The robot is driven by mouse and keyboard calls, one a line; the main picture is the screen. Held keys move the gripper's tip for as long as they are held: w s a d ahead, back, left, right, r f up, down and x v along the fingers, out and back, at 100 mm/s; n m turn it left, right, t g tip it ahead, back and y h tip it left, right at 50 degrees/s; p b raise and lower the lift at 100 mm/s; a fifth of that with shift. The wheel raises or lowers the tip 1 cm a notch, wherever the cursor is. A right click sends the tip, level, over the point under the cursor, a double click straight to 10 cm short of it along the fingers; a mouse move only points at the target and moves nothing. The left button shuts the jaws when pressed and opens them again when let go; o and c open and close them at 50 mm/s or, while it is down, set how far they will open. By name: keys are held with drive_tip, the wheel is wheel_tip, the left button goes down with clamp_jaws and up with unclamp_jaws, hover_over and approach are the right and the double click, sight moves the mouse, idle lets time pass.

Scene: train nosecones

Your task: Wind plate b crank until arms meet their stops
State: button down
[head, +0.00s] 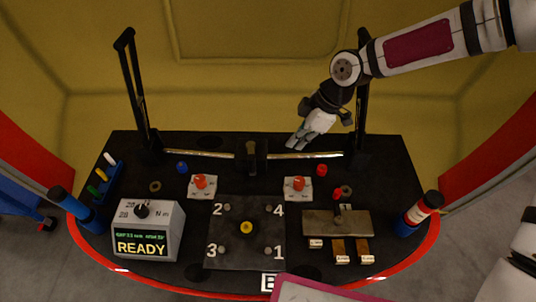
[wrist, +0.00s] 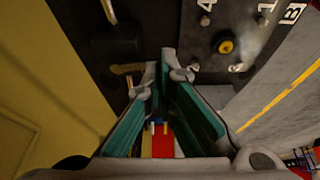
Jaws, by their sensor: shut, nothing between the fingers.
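A dark square plate (head: 228,252) with corners numbered 1 to 4 lies on the black table, and a B label (head: 269,283) sits by its front edge. A yellow-centred knob (head: 246,228) is in the plate's middle; it also shows in the wrist view (wrist: 226,46). I cannot make out a clear crank handle. Two black upright arms, left (head: 139,95) and right (head: 362,105), stand at the back. Silver rods run from near their feet to a dark central block (head: 251,157). My gripper (head: 293,144) is shut and empty, above the table's back right; its teal fingers converge in the wrist view (wrist: 167,65).
A meter box reading READY (head: 143,241) stands front left. Red knobs on white plates (head: 201,185) (head: 298,187) lie midway. A grey-brown block (head: 337,223) with small labelled pieces is at right. Yellow walls close the back.

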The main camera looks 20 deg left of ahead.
drive_tip(key=s+a+f, duration=0.1)
drive_tip(key=a+f, duration=0.6)
drive_tip(key=f, duration=0.2)
drive_tip(key=shift+s+a+p, duration=0.25)
drive_tip(key=shift+s+p, duration=0.05)
drive_tip(key=shift+p, duration=0.1)
drive_tip(key=shift+f, duration=0.1)
